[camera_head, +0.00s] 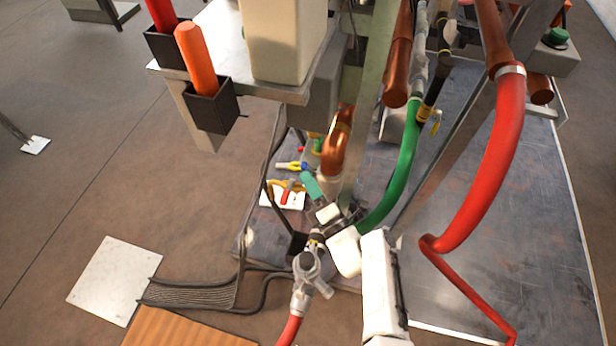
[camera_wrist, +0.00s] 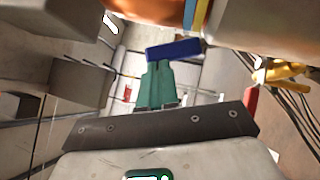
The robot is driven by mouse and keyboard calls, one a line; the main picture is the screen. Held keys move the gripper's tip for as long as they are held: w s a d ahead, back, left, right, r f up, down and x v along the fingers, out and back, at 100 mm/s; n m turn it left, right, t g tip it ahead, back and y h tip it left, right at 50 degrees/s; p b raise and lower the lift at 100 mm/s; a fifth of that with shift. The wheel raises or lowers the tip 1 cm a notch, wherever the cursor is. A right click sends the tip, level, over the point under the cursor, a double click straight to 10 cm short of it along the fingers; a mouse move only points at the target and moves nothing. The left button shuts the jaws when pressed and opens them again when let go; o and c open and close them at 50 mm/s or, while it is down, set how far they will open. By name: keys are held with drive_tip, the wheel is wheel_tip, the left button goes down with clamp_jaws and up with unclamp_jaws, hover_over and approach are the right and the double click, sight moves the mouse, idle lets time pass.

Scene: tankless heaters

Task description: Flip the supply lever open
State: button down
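A blue lever-like bar (camera_wrist: 174,50) lies across the view just beyond my fingertips in the wrist view, beside a copper pipe with blue and yellow bands. In the head view, a small blue part (camera_head: 304,167) shows at the fingertips. The pictures do not label which lever is the supply lever. My gripper (camera_wrist: 157,72) has green fingers close together, with no clear gap between them.
A copper elbow (camera_head: 335,145) stands right of my gripper. A green hose (camera_head: 407,150) and a thick red hose (camera_head: 500,160) hang further right. Black holders with orange and red handles (camera_head: 193,55) are at upper left. A yellow lever (camera_wrist: 285,73) shows at right in the wrist view.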

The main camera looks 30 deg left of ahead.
sight(307, 165)
drive_tip(key=w+r+m+h+p, duration=0.1)
drive_tip(key=p, duration=0.1)
drive_tip(key=w+r+m+h+p, duration=0.1)
drive_tip(key=p, duration=0.1)
drive_tip(key=shift+a+r, duration=0.15)
drive_tip(key=shift+a, duration=0.1)
drive_tip(key=shift+w+a+m+g, duration=0.15)
drive_tip(key=shift+w+m+g, duration=0.2)
drive_tip(key=shift+w, duration=0.25)
drive_tip(key=shift+w+r, duration=0.15)
drive_tip(key=shift+r, duration=0.05)
